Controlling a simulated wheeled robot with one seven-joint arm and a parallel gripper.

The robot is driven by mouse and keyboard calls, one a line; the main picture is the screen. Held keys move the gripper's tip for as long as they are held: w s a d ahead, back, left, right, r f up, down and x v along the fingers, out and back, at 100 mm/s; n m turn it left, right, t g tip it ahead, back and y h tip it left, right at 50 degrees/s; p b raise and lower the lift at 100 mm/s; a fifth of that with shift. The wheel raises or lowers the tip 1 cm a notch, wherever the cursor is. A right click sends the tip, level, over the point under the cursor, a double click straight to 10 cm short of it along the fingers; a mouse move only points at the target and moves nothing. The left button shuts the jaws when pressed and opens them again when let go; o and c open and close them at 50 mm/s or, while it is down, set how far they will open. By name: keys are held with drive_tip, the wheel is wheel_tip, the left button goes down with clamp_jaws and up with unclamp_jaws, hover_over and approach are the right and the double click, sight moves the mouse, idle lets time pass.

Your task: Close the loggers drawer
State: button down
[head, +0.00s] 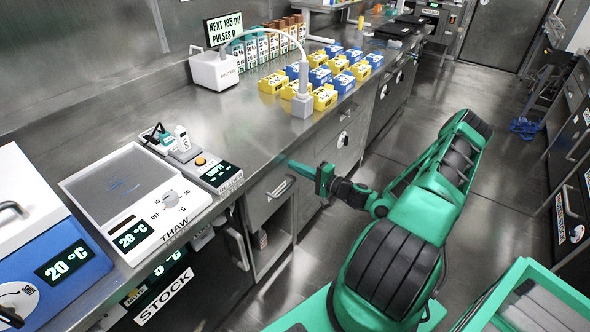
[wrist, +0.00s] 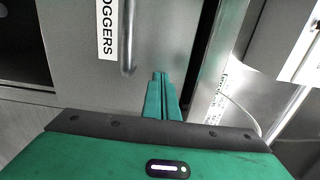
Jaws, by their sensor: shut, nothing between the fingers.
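The loggers drawer (wrist: 75,55) has a grey front that fills the upper left of the wrist view. It carries a white label (wrist: 107,28), partly cut off, reading "OGGERS", and a vertical-looking bar handle (wrist: 128,38). In the head view the drawer front (head: 262,203) sits under the bench edge, with its handle (head: 281,187) on it. I cannot tell how far it stands out. My gripper (wrist: 162,76) is shut and empty, its fingertips beside the handle and in front of the drawer face. It also shows in the head view (head: 291,163); contact is unclear.
An open compartment (head: 270,240) lies below the drawer.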

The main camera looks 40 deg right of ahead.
drive_tip(key=x, duration=0.4)
drive_tip(key=shift+w+r, duration=0.15)
drive_tip(key=v, duration=1.4)
drive_tip(key=shift+s, duration=0.2)
